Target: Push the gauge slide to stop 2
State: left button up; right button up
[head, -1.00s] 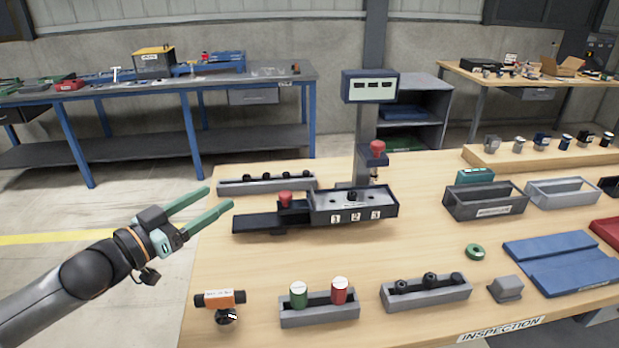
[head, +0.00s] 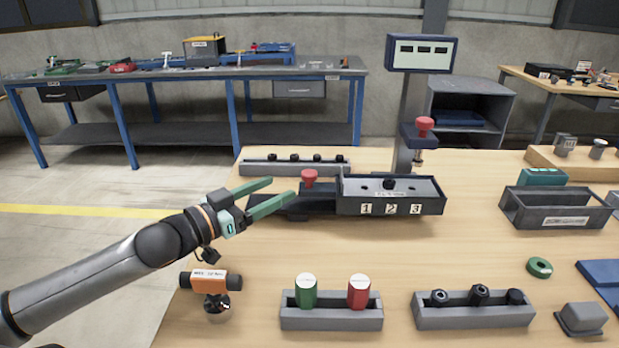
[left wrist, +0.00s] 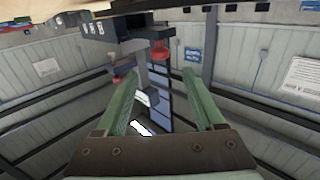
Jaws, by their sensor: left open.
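The gauge (head: 390,207) is a dark block with windows marked 1, 2 and 3 on its front. Its slide carries a red knob (head: 309,177) and stands left of the 1 mark, at the block's left end. My left gripper (head: 283,188) is open and empty, its green fingers pointing right just left of the knob. The lower finger hides part of the slide's rail, and I cannot tell whether it touches. In the left wrist view, tilted upside down, a red knob (left wrist: 160,52) shows beyond the open fingers. My right gripper is not in view.
A post with a display (head: 422,53) and a second red knob (head: 424,124) rises behind the gauge. A grey rack (head: 295,164) lies behind the slide. In front are an orange device (head: 211,280) and a holder (head: 330,319) with green and red cylinders. Bare table lies between.

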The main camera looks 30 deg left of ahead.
aim_at(304, 176)
pick_arm(q)
jog(key=shift+b+x, duration=0.65)
jog(key=shift+x, duration=4.35)
grip_shut()
